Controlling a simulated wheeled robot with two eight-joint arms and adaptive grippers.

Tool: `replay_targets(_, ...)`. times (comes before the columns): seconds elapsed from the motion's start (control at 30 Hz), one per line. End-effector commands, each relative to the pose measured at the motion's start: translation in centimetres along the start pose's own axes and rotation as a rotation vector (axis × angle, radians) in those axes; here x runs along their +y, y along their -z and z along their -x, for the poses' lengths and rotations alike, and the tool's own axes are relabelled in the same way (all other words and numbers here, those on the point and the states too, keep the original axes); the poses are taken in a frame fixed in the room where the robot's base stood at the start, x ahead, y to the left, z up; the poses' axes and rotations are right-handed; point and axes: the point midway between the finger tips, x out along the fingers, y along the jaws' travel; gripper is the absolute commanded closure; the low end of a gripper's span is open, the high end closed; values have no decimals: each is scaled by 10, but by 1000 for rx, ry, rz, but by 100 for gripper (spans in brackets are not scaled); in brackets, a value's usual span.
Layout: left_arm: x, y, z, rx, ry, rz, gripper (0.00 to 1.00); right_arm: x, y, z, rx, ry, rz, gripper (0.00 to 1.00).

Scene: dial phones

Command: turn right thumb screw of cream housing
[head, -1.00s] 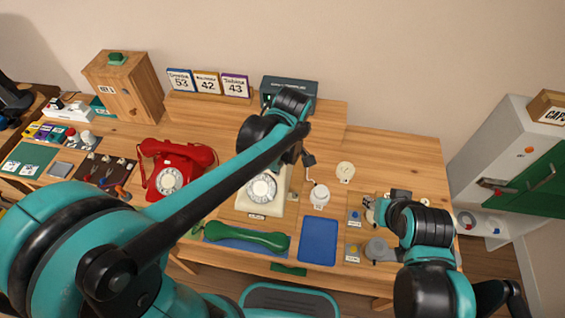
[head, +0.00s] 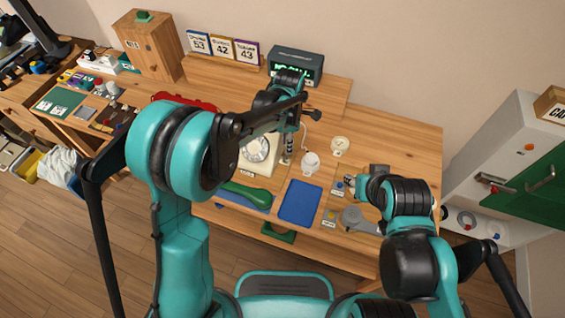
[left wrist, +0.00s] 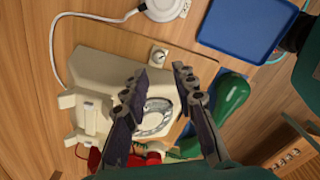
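The cream housing (head: 243,168) with its round dial (head: 256,148) stands mid-table, partly hidden by my left arm. In the left wrist view the housing (left wrist: 95,68) and its dial (left wrist: 155,118) show from above. A small round thumb screw (left wrist: 158,55) sits at its edge. My left gripper (head: 289,152) points down at the housing's right side. In the left wrist view my left gripper (left wrist: 160,70) is open and empty, with its fingertips just short of the screw in the picture. My right gripper (head: 352,187) is over the table's right part; its fingers are too small to read.
A green handset (head: 247,195) lies in front of the housing, beside a blue mat (head: 300,203). A white round item (head: 310,162) with a cable is to the right. A red phone (head: 185,100) is mostly hidden behind my left arm. A dark display box (head: 297,65) stands behind.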

Motion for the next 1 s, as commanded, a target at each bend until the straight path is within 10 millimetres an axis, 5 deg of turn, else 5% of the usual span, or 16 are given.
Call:
replay_targets(0.4,0,0,-64,0,1,3,73,0,-14,-20,0,0,0,60)
replay_targets(0.83,0,0,-76,0,1,3,73,0,-15,-22,0,0,0,60)
replay_targets(0.93,0,0,-76,0,1,2,96,0,-15,-22,0,0,0,60)
replay_targets(1.0,0,0,-76,0,1,2,100,0,-15,-22,0,0,0,60)
